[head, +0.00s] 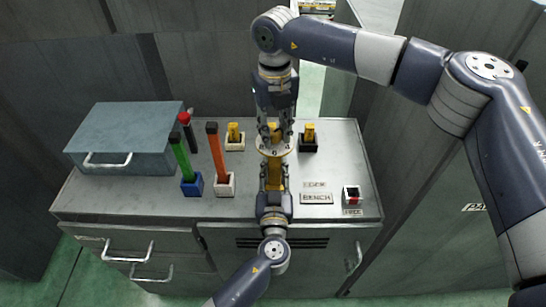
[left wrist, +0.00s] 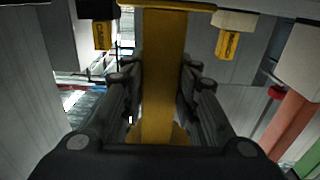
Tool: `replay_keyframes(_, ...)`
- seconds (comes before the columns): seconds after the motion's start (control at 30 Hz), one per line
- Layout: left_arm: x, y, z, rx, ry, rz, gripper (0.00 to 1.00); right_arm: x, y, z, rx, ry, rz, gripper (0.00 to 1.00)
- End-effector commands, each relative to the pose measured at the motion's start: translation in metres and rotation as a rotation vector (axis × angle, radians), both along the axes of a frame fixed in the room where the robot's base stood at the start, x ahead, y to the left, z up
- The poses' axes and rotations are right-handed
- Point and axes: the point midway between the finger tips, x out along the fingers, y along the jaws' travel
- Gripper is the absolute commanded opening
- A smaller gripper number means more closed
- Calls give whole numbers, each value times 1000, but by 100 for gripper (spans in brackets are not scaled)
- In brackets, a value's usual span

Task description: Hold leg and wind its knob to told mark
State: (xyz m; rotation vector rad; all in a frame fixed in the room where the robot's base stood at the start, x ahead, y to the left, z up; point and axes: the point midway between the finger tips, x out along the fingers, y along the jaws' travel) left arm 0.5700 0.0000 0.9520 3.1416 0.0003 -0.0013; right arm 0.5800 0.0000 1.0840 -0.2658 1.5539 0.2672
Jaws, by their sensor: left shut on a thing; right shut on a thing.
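A yellow leg (head: 274,171) stands upright in the middle of the grey cabinet top. A pale round dial (head: 274,151) with dark marks sits at its top; the marks are too small to read. My left gripper (head: 274,184) is shut on the leg from the front. In the left wrist view the yellow leg (left wrist: 163,75) fills the space between its fingers (left wrist: 160,85). My right gripper (head: 275,138) comes down from above and is shut on the knob at the dial's centre. The fingers hide most of the knob.
A green bar (head: 181,158) in a blue block and an orange bar (head: 217,150) in a white block stand left. Two short yellow posts (head: 234,132) (head: 310,132) stand behind. Label plates (head: 316,198) and a small box (head: 352,195) lie right. A blue-grey toolbox (head: 120,140) stands far left.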

Motion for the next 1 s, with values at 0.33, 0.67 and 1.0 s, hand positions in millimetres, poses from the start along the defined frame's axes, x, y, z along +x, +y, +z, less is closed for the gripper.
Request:
replay_keyframes(0.33, -1, -1, 0, 0, 0, -2, 0, 0, -2, -4, -4, 0, -354, 11)
replay_keyframes(0.67, -1, -1, 0, 0, -1, -2, 0, 0, -2, -5, -5, 0, -676, 11)
replay_keyframes(1.0, -1, -1, 0, 0, -2, -2, 0, 0, -2, -5, -5, 1, -697, 42)
